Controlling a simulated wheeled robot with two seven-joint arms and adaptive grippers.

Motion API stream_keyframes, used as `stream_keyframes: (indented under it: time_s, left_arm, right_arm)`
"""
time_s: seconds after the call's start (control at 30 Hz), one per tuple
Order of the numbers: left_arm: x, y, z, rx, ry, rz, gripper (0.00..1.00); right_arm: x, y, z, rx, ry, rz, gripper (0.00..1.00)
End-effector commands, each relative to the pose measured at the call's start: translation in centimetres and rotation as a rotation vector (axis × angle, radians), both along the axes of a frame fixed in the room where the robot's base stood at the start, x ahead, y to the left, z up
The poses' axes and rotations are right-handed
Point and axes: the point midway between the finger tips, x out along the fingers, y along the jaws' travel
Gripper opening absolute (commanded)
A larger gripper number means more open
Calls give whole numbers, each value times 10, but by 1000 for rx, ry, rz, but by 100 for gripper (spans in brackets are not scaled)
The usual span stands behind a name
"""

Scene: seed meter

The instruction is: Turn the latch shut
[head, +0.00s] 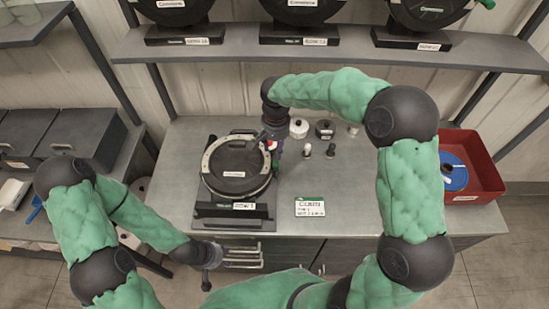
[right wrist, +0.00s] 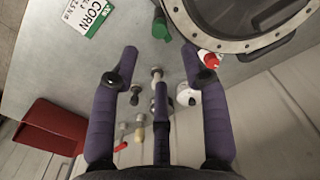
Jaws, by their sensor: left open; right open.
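The seed meter (head: 232,168), a round dark housing with a pale bolted rim, sits on a black base on the bench. A red-and-white piece at its right edge, which looks like the latch, shows in the right wrist view (right wrist: 208,58). A green knob (right wrist: 161,27) also shows beside the rim. My right gripper (right wrist: 166,62) is open, its fingers apart; one fingertip is beside or touching the red-and-white piece, and I cannot tell which. In the head view the wrist partly hides this area. My left gripper (head: 207,278) is low in front of the bench, away from the meter.
A card marked CORN (head: 310,206) lies right of the meter. Several small knobs and parts stand behind it. A red bin (head: 485,165) with a blue disc (head: 453,171) is at the bench's right. A shelf (head: 340,51) with other meters hangs above.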

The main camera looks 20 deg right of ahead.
Motion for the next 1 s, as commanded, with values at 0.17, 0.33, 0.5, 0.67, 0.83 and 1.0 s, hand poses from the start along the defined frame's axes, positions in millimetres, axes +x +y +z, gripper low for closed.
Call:
stream_keyframes:
  time_s: [0.17,0.33,0.5,0.67,0.83,1.0]
  left_arm:
    - [0,0,-1,0,0,0,43]
    - [0,0,-1,0,-1,0,43]
    - [0,0,-1,0,-1,0,43]
    - [0,0,-1,0,-1,0,43]
    - [0,0,-1,0,-1,0,43]
    - [0,0,-1,0,-1,0,43]
  right_arm:
    - [-1,0,-34,0,4,0,46]
    - [-1,0,-62,-1,4,1,46]
    - [-1,0,-81,1,2,0,46]
    - [0,0,-89,0,1,1,46]
    - [0,0,-90,1,0,1,46]
    - [0,0,-90,1,0,1,29]
